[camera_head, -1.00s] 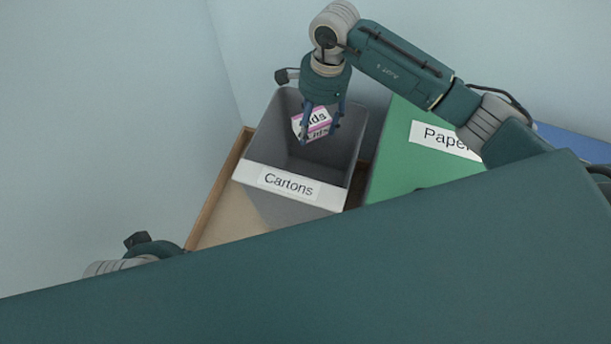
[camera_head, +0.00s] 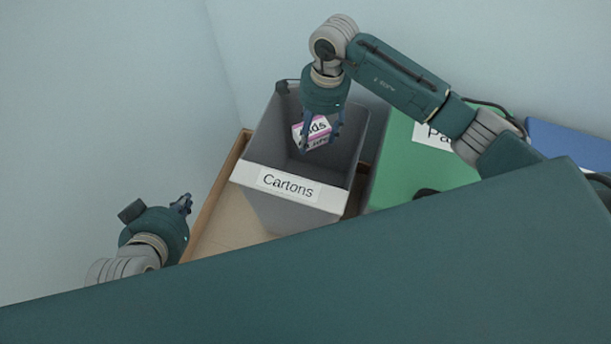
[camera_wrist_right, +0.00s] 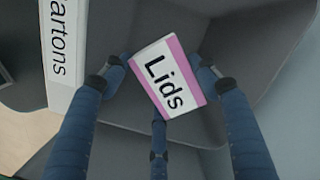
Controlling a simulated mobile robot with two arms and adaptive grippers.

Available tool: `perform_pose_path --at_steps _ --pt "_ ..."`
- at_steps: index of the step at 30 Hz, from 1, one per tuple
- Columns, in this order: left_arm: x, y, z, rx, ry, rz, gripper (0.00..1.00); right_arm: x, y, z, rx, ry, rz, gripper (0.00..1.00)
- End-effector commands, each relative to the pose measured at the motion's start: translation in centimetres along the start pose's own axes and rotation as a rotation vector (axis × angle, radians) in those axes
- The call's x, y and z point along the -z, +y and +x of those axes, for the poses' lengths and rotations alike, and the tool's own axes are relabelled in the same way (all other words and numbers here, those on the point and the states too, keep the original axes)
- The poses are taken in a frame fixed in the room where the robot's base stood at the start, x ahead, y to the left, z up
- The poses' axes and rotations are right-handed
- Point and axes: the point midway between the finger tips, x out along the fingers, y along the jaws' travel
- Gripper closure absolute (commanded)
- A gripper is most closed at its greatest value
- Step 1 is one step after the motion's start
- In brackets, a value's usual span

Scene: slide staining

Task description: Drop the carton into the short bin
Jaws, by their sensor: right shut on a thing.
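The carton (camera_head: 316,129) is a small white and pink box marked "Lids". My right gripper (camera_head: 320,138) is shut on it and holds it over the opening of the grey bin (camera_head: 345,165) labelled "Cartons". In the right wrist view the carton (camera_wrist_right: 168,77) sits tilted between the fingers (camera_wrist_right: 160,85), with the bin's inside (camera_wrist_right: 250,40) behind it. The carton's height above the bin floor is hard to tell. My left gripper (camera_head: 183,203) is at the lower left, away from the bin; its finger opening is not clear.
A green bin (camera_head: 400,165) with a partly hidden "Paper" label stands right of the grey bin. A blue bin (camera_head: 570,143) is further right. The bins stand on a wooden surface with a raised edge (camera_head: 222,190). Walls close in behind and left.

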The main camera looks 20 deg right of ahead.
Motion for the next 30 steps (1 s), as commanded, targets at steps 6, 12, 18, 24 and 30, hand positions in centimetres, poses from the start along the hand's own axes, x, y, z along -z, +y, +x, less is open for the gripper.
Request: perform_pose_path --at_steps 6,12,18,24,30 --pt "0.1 0.0 0.0 0.000 0.004 0.000 1.00 0.0 0.0 0.0 0.000 0.000 0.000 0.58" --pt "0.1 0.0 0.0 0.000 0.004 0.000 1.00 0.0 0.0 0.0 0.000 0.000 0.000 0.18" --pt "0.1 0.0 0.0 0.000 0.003 0.000 1.00 0.0 0.0 0.0 0.000 0.000 0.000 0.18" --pt "0.2 0.0 0.0 -0.001 0.005 0.000 1.00 0.0 -0.1 -0.9 0.003 0.000 0.000 0.18" --pt "0.1 0.0 0.0 -0.001 0.005 0.000 1.00 0.1 -0.2 -4.8 0.005 0.001 0.000 0.18"
